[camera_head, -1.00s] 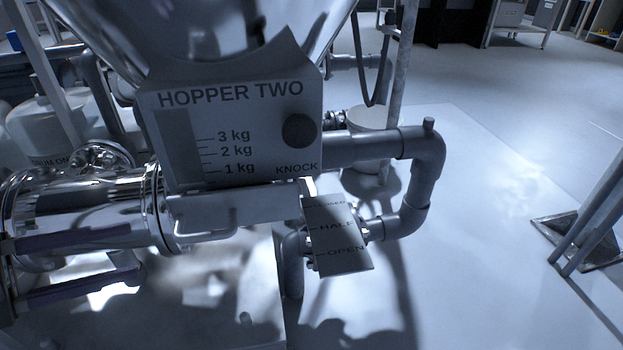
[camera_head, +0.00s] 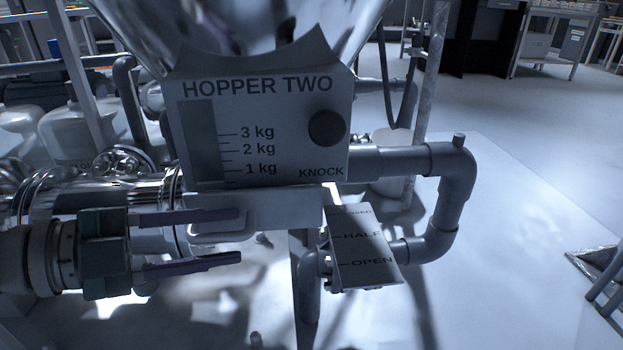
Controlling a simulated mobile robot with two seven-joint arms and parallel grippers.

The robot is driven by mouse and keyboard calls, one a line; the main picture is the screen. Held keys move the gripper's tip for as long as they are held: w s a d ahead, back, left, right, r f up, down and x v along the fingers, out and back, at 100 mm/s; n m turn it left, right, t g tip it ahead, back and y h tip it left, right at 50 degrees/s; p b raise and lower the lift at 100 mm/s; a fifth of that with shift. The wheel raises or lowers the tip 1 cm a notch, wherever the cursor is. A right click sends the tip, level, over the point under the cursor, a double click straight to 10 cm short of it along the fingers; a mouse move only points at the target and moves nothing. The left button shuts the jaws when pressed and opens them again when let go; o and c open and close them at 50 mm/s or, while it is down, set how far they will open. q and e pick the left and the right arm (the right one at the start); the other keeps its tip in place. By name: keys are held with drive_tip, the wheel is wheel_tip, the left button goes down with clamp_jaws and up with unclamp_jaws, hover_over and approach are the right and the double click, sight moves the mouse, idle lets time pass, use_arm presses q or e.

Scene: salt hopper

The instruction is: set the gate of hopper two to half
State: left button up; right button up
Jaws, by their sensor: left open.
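The hopper two panel (camera_head: 200,150) is a grey plate with a level scale and a dark round knock button (camera_head: 327,128). Below it is the light-coloured gate slide (camera_head: 285,212), with a loop handle (camera_head: 215,239) at its front. A tilted scale plate (camera_head: 362,262) to the right reads HALF and OPEN; its top word is shaded and hard to read. My left gripper (camera_head: 239,236) comes in from the left, open and empty. Its upper finger overlaps the slide and handle in the picture; I cannot tell whether it touches them. My right gripper is not in view.
A grey pipe (camera_head: 450,190) bends down right of the hopper, behind the scale plate. A shiny metal pipe (camera_head: 150,192) lies behind my left gripper. White drums (camera_head: 80,130) stand at the back left. The floor at right is largely open.

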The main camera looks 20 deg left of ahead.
use_arm(q)
drive_tip(key=shift+c, duration=0.2)
clamp_jaws()
drive_tip(key=shift+f, duration=0.1)
idle(1.0)
